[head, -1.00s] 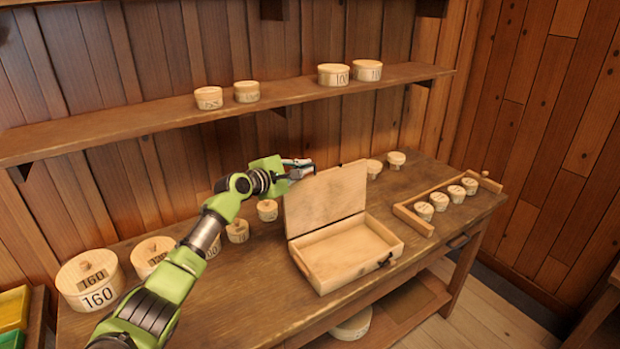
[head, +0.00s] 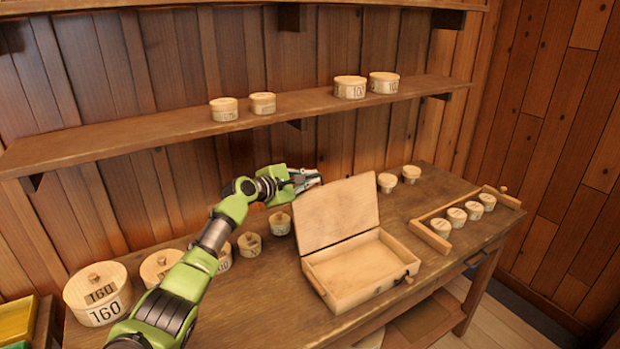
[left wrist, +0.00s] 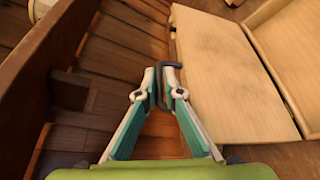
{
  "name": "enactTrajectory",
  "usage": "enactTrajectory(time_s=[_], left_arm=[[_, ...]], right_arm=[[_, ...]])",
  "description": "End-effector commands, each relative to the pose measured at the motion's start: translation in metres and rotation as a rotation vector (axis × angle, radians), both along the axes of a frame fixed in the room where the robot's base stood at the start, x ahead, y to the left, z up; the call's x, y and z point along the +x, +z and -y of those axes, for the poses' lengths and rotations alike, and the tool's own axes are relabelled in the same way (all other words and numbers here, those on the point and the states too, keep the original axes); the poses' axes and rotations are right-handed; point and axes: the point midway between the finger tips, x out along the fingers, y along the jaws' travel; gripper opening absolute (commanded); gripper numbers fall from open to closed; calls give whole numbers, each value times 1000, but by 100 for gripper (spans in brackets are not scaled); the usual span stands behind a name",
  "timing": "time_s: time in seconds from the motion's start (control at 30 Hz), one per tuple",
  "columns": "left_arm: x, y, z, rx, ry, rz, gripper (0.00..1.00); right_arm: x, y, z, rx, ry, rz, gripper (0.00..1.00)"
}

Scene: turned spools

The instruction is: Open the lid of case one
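The wooden case (head: 345,293) stands on the bench with its lid (head: 337,213) swung up, leaning back past upright. The shallow inside looks empty. My left gripper (head: 315,178) is at the lid's top edge, behind it. In the left wrist view, the fingertips (left wrist: 164,76) are close together on a thin dark bent handle (left wrist: 161,90) beside the lid's edge, with the bar between them. The lid's pale face (left wrist: 225,80) fills the right of that view. No number is readable on the case. My right gripper is not in view.
Several round lidded boxes, one large marked 160 (head: 98,293), line the bench's left and back. A wooden rack (head: 430,236) with small round boxes stands right of the case. A wall shelf (head: 180,135) bearing round boxes runs above the arm.

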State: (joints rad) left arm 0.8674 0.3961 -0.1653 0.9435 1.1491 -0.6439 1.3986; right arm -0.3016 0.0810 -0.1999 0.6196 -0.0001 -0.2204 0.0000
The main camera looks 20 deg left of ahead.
Motion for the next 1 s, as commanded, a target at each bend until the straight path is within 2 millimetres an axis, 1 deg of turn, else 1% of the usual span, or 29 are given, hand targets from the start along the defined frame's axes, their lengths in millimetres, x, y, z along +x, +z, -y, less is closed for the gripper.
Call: enactTrajectory(time_s=[0.03, 0.4, 0.57, 0.77, 1.0], left_arm=[[-1, -7, 0, 2, -1, -11, 14], [-1, -4, 0, 2, 0, -6, 14], [-10, -2, -5, 3, 0, -4, 14], [-36, 5, -13, 5, 0, -4, 14], [-76, 16, -27, 4, 0, -5, 14]], right_arm=[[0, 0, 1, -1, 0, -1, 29], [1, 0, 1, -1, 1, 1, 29], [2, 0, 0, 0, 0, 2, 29], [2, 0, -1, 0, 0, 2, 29], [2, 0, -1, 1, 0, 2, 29]])
